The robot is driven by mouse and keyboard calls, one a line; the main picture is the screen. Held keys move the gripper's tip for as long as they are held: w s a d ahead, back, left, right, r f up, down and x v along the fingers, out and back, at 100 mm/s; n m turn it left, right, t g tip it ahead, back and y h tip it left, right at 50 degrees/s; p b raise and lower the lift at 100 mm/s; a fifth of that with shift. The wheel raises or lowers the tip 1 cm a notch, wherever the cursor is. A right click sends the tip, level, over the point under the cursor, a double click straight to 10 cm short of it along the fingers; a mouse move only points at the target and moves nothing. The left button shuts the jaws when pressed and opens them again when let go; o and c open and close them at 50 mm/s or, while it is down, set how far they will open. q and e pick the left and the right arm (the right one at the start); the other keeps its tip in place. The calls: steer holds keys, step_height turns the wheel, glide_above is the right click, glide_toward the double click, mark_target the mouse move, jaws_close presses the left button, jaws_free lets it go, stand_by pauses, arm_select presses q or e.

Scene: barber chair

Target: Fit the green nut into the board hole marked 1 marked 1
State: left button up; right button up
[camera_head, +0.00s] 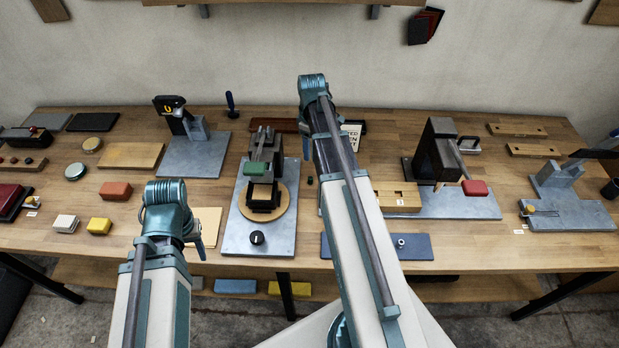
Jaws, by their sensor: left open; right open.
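A small dark green piece (310,180), which looks like the green nut, stands on the bench between the grey machine plate and my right arm. A pale wooden board (398,197) with a small white label lies just right of my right arm. Its holes are too small to make out clearly, and my arm hides its left end. My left gripper (199,243) points down over the bench's front edge, mostly hidden by its wrist; it is open and holds nothing I can see. My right gripper (306,148) is largely hidden behind its arm, beyond the green nut; it is open.
A blue mat (416,247) with a small pale nut (401,242) lies at the front edge. A machine on a grey plate (265,236) stands left of the green nut. A dark press (437,150) stands behind the board. Coloured blocks lie at the left.

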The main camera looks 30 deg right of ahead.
steer(key=b, duration=0.9)
glide_above(311, 178)
steer(key=shift+f, duration=4.35)
step_height(311, 178, down, 5)
steer(key=b, duration=0.5)
steer(key=shift+w+a+f, duration=0.1)
steer(key=shift+f, duration=0.05)
steer(key=shift+c, duration=0.2)
jaws_close()
